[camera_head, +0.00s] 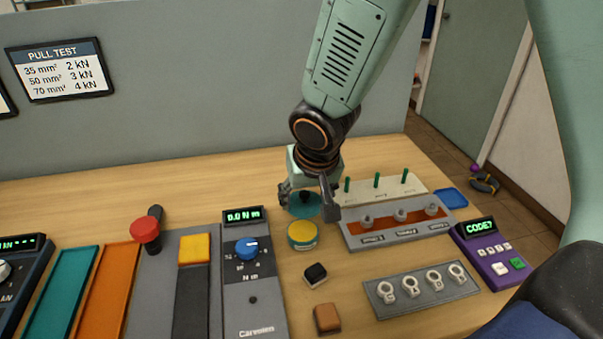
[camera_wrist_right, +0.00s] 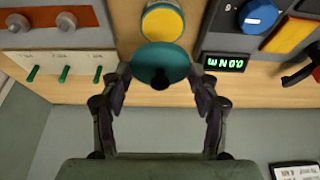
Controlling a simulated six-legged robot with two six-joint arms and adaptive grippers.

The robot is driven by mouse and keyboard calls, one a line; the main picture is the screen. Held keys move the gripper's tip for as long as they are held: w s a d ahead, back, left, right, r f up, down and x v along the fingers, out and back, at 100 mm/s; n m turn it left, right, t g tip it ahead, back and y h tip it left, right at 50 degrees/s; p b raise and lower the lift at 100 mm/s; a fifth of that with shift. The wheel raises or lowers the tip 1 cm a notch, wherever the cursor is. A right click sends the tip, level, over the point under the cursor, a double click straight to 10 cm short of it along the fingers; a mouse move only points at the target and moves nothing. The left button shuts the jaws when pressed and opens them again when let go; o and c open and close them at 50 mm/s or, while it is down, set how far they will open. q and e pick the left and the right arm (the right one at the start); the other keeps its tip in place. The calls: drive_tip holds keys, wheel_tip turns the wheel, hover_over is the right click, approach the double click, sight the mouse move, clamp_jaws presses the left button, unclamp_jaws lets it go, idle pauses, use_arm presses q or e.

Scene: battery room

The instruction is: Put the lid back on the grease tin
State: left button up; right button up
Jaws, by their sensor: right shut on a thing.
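My right gripper (camera_head: 308,198) is shut on the teal lid (camera_head: 304,210), a round disc with a black knob. In the right wrist view the lid (camera_wrist_right: 160,60) sits between the two dark fingertips (camera_wrist_right: 160,82), which hold it at its rim. The grease tin (camera_head: 302,236) stands open on the bench, with yellow grease showing inside a pale rim. The lid is above the bench, a little behind the tin in the head view. In the right wrist view the lid covers part of the tin (camera_wrist_right: 162,22). My left gripper is not in view.
A grey panel with knobs (camera_head: 395,223) stands close to the right of the tin. A torque tester with a blue knob (camera_head: 247,249) is close to its left. A black block (camera_head: 315,273) and a brown block (camera_head: 327,318) lie in front. Bare wood lies behind.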

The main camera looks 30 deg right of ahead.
drive_tip(key=shift+a+f, duration=0.1)
drive_tip(key=shift+a, duration=0.05)
drive_tip(key=shift+f+b, duration=0.3)
wheel_tip(320, 180, down, 6)
drive_tip(key=b, duration=0.5)
drive_tip(key=shift+r+b, duration=0.1)
drive_tip(key=shift+b, duration=0.3)
drive_tip(key=shift+r, duration=0.1)
idle(0.7)
clamp_jaws()
drive_tip(key=shift+r+p, duration=0.3)
drive_tip(key=shift+r, duration=0.1)
